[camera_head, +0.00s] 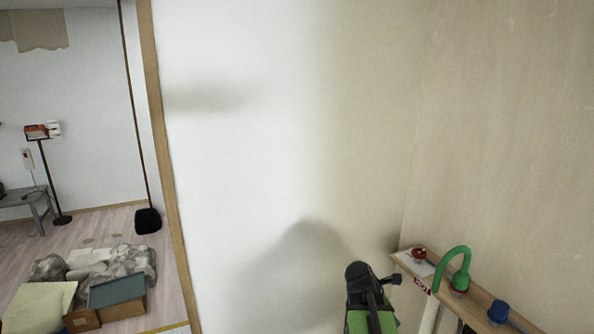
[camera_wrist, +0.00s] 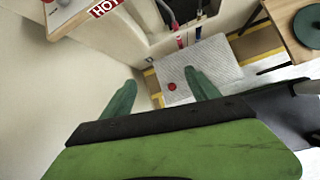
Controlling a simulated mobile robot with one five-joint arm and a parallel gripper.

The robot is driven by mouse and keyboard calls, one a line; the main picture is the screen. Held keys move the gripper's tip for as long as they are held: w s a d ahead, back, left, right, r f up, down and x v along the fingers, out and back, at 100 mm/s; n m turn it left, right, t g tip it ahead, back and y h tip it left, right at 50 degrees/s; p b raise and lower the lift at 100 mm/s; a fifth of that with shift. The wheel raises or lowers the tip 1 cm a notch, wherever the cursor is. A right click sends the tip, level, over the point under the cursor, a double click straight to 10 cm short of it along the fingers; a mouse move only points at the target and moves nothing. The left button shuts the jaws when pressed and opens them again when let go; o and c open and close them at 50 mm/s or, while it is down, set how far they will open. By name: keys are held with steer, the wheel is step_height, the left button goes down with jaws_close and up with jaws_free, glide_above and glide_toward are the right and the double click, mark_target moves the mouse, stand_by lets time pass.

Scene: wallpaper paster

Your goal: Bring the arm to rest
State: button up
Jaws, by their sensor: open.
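My gripper (camera_wrist: 161,78) shows in the wrist view with its two green fingers spread apart and nothing between them. Its green and black body fills the bottom of that view. Beyond the fingers lies a white patterned mat (camera_wrist: 225,66) with a small red round spot on it. In the head view, a green and black part of my arm stands at the bottom, right of the middle, in front of the wall and just left of a wooden shelf (camera_head: 478,300). The fingers cannot be made out in the head view.
The shelf carries a red knob (camera_head: 418,253), a green curved spout (camera_head: 457,262) and a blue knob (camera_head: 498,312). A wooden table (camera_wrist: 291,30) with a green disc (camera_wrist: 309,27) stands right in the wrist view. Rubble (camera_head: 130,262) lies on the floor at left.

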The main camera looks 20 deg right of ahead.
steer(key=w+a+f+m+t+y+b, duration=0.1)
steer(key=w+a+f, duration=0.15)
steer(key=a, duration=0.45)
steer(key=w+a+f+y+b, duration=0.1)
steer(key=w+a+f+b, duration=0.15)
steer(key=a, duration=0.55)
steer(key=s+a+f+m+g+y, duration=0.1)
steer(key=s+a+f+m+y, duration=0.1)
steer(key=a+m, duration=0.5)
steer(key=s+a+f+m+y+b, duration=0.1)
steer(key=s+a+f+m+y, duration=0.1)
steer(key=a+m, duration=0.6)
steer(key=a+f+y, duration=0.1)
steer(key=a, duration=0.5)
steer(key=shift+a+f+g, duration=0.15)
steer(key=shift+a+g, duration=0.15)
steer(key=shift+g, duration=0.1)
